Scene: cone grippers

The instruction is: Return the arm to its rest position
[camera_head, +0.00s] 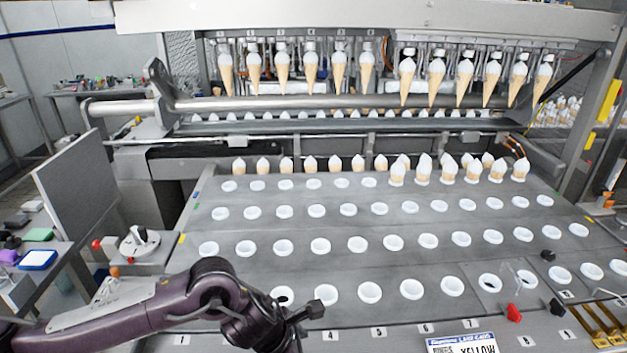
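My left arm (200,295) comes in from the lower left in dark purple and bends over the near left part of the conveyor. Its end, with my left gripper (303,316), is low over the front rows of white cup holders, near the label 4. The gripper is small and dark, seen from behind, and I cannot make out whether its fingers are apart. I see nothing clearly held in it. My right arm and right gripper are not in view.
The grey conveyor (330,265) has rows of white, mostly empty holders. Filled cones (445,170) stand in its far row, and more cones (310,68) hang from the machine above. A grey panel (80,195) stands left. A YELLOW label (462,344) lies at the front.

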